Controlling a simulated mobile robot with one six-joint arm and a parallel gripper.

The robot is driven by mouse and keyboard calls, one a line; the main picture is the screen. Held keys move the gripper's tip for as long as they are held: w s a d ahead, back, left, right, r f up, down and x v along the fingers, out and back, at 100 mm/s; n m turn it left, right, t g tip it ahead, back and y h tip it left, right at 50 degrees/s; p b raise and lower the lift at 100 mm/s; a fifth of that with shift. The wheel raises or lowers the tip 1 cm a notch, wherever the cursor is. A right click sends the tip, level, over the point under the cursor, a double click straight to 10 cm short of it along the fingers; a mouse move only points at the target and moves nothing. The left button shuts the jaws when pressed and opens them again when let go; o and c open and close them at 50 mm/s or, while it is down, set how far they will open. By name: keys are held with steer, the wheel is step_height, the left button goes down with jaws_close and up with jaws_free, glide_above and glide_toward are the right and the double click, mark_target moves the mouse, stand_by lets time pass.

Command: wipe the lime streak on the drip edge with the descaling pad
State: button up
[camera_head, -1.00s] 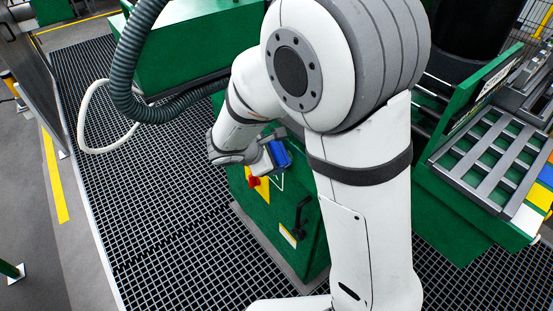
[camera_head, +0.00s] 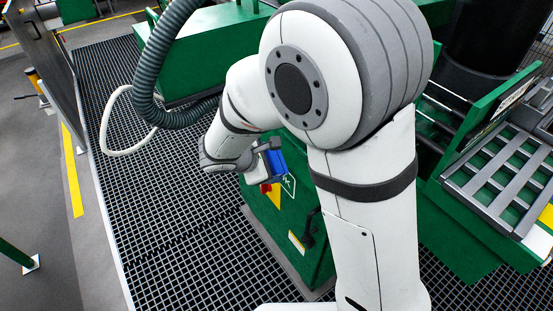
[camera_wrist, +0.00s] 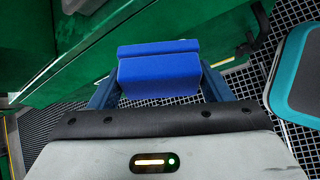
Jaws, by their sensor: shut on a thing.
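My gripper (camera_wrist: 158,92) is shut on a blue block-shaped pad (camera_wrist: 158,70), seen from above in the wrist view with one dark blue finger at each side. In the head view the blue pad (camera_head: 276,164) shows at the end of my gripper (camera_head: 268,150), beside a green cabinet (camera_head: 290,225). A green machine surface (camera_wrist: 40,45) lies beyond the pad in the wrist view; I cannot tell whether the pad touches it. I cannot make out the drip edge or a lime streak in either view.
A red knob (camera_head: 265,188) and a dark handle (camera_head: 309,228) are on the cabinet near my gripper. A grey hose (camera_head: 150,80) hangs at left. A teal-rimmed grey object (camera_wrist: 300,75) is at right in the wrist view. Open grating (camera_head: 170,220) lies at left.

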steer(key=shift+s+a+r, duration=0.25)
steer(key=shift+s+a, duration=0.1)
steer(key=shift+a, duration=0.1)
steer(key=shift+s+a+r+p, duration=0.35)
steer(key=shift+s+a, duration=0.05)
steer(key=shift+a, duration=0.15)
steer(key=shift+s+a+r+p, duration=0.3)
steer(key=shift+s+a+p, duration=0.05)
steer(key=shift+a, duration=0.2)
